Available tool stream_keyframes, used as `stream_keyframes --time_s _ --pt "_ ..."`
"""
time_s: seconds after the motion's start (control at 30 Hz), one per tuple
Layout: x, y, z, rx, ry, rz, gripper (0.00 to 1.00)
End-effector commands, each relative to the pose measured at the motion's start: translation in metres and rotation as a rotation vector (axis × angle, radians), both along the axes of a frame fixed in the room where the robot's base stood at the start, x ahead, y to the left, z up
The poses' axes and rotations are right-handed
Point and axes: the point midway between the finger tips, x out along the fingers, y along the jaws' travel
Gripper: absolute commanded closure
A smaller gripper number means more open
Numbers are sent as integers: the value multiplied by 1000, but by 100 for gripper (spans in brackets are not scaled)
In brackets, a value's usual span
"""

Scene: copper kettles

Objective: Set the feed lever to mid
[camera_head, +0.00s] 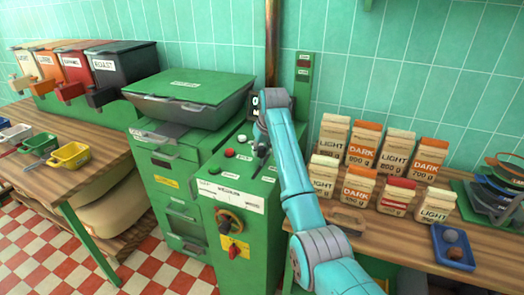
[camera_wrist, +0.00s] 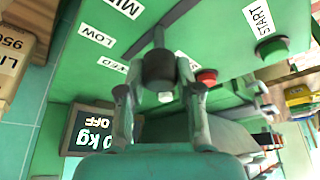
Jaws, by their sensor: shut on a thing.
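The feed lever shows in the wrist view as a dark round knob (camera_wrist: 160,68) on a grey stem against a green panel. My gripper (camera_wrist: 160,94) has its two grey fingers on either side of the knob, shut on it. Labels reading LOW (camera_wrist: 95,36) and, partly cut, MID (camera_wrist: 122,8) lie to the left of the lever. I cannot tell exactly which label the lever lines up with. In the head view my gripper (camera_head: 262,150) is over the green machine's top panel (camera_head: 238,178), and my arm hides part of the lever area.
A START label (camera_wrist: 258,18) with a green button (camera_wrist: 272,50) and a red button (camera_wrist: 206,77) are on the same panel. A small display (camera_wrist: 88,130) reads kg OFF. Coffee bags (camera_head: 397,150) stand on the wooden counter to the right.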

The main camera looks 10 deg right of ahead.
Motion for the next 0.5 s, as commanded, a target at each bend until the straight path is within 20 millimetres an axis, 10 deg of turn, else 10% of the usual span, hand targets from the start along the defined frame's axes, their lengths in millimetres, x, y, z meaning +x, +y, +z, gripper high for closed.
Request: stream_keyframes --time_s 0.17,0.2,0.3,0.5 --pt "0 -1 -1 -1 1 -1 100" --pt "0 -1 -1 -1 1 -1 61" --pt "0 -1 -1 -1 1 -1 40" --pt "0 -1 0 -1 0 -1 40"
